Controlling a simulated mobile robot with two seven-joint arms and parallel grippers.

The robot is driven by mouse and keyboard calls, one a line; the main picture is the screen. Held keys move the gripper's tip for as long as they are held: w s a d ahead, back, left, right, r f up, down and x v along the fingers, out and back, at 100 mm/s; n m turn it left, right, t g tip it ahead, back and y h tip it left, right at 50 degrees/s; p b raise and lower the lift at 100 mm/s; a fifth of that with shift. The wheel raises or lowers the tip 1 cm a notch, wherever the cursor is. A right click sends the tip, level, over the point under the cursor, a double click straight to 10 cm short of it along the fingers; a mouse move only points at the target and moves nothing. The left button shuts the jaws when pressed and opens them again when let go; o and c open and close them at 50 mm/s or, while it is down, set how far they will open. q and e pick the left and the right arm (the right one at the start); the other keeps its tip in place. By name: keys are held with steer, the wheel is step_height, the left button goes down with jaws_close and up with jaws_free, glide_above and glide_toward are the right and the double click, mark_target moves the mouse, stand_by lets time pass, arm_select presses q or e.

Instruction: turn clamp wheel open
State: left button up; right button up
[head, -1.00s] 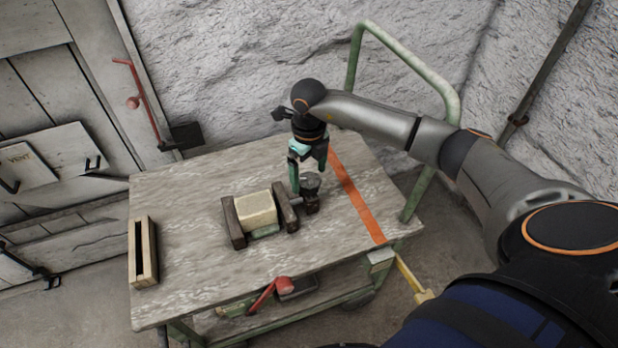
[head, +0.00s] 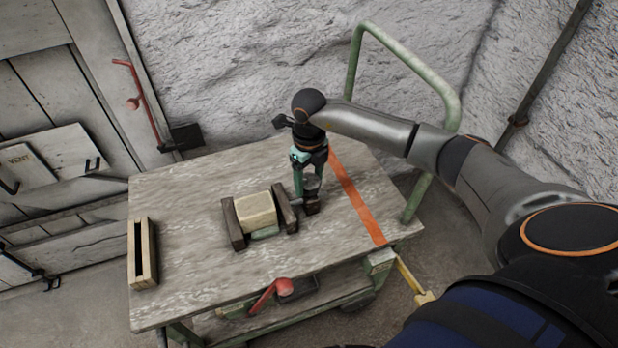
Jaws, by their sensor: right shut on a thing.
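A clamp with two dark wooden jaws (head: 234,226) stands on the cart top and has a cream block (head: 256,212) between its jaws. The dark clamp wheel (head: 312,184) is at the clamp's right end, on a dark post. My right gripper (head: 309,189) points down from above, its green-sided fingers around the wheel and shut on it. The fingers and wheel overlap, so the exact contact is partly hidden. My left gripper does not show.
The cart top (head: 185,203) is clear around the clamp. A narrow wooden box (head: 142,252) lies at its left edge. An orange stripe (head: 355,197) crosses it at right. A green rail (head: 416,72) rises behind; a red lever (head: 284,287) is below the front edge.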

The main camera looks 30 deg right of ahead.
steer(key=c, duration=0.4)
steer(key=shift+c, duration=0.2)
